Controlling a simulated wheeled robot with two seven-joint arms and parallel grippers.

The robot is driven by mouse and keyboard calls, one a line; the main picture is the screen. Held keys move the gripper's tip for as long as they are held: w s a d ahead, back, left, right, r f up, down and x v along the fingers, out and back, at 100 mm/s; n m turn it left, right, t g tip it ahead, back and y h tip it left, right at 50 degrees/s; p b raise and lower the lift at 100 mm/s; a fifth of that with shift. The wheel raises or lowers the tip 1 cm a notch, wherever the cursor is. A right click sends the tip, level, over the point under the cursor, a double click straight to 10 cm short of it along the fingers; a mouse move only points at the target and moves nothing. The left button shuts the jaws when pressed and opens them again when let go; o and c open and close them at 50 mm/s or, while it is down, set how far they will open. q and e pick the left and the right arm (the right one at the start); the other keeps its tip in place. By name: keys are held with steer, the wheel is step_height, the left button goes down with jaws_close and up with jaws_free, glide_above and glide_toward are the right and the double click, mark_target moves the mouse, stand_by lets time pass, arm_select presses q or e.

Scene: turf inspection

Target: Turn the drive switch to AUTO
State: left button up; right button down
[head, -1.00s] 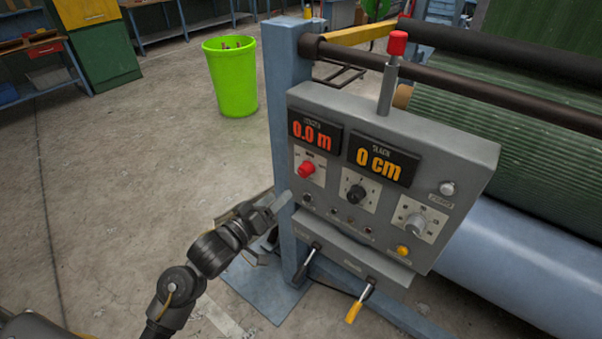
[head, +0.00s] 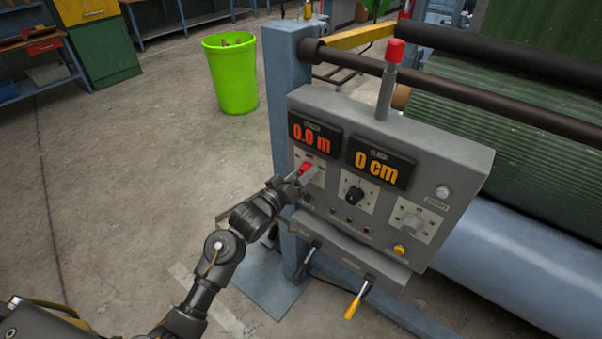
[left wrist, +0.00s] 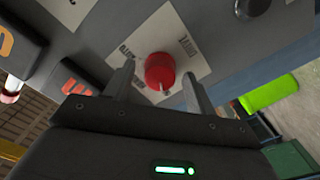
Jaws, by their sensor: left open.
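The red switch knob (head: 306,167) sits on a pale label plate at the left of the grey control panel (head: 440,165), under the "0.0 m" display. My left gripper (head: 302,177) is at this knob, in front of the panel. In the left wrist view the red knob (left wrist: 158,70) lies between the two spread fingers of my left gripper (left wrist: 160,78), with gaps on both sides. A small pale mark shows on the knob's lower edge. Lettering on the plate (left wrist: 180,25) is tilted and hard to read. My right gripper is not in view.
A black knob (head: 354,194) and a grey knob (head: 413,221) sit to the right on the panel. Two levers hang below, one with a yellow grip (head: 352,308). A blue post (head: 283,110) stands at the panel's left. A green bin (head: 231,75) stands behind on open floor.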

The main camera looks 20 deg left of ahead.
arm_select(q)
steer(key=shift+w, duration=0.1)
steer(key=c, duration=1)
steer(key=shift+o, duration=0.2)
steer(key=m+b, duration=0.1)
steer(key=m, duration=2.2)
steer(key=shift+m, duration=0.4)
